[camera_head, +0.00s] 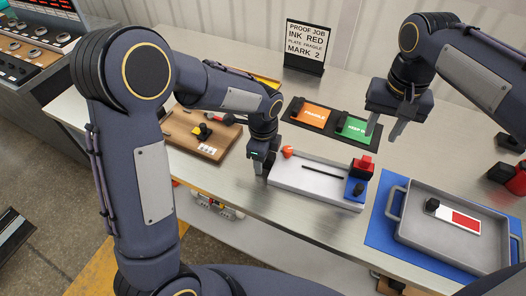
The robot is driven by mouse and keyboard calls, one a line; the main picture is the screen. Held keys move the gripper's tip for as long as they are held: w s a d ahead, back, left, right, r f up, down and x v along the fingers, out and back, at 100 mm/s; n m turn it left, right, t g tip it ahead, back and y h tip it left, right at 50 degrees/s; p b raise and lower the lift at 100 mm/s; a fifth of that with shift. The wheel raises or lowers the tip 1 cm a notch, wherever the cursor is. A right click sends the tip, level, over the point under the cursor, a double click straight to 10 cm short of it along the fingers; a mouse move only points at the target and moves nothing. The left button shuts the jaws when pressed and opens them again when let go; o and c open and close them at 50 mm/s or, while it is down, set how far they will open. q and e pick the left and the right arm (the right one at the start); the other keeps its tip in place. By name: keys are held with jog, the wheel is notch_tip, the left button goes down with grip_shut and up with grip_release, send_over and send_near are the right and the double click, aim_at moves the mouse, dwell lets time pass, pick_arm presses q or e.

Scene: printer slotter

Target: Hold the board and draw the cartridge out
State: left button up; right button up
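A white board (290,178) lies near the front edge of the metal table. It has an orange ball (288,152) at its left end and a dark slot or bar along its middle. At its right end stands a blue block (354,187) with a red block (364,163) on it, probably the cartridge. My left gripper (262,174) points down at the board's left end; whether it touches or grips the board is unclear. My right gripper (384,135) is open and empty, above and behind the red block.
A grey tray (400,222) on a blue mat (378,222) holds a red and white plate with a black knob (432,204). Behind the board lie an orange plate (311,115) and a green plate (356,128). A sign (306,45) reads INK RED. A wooden board (180,138) is at left.

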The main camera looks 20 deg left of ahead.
pick_arm(q)
grip_shut()
dwell(0.3)
dwell(0.6)
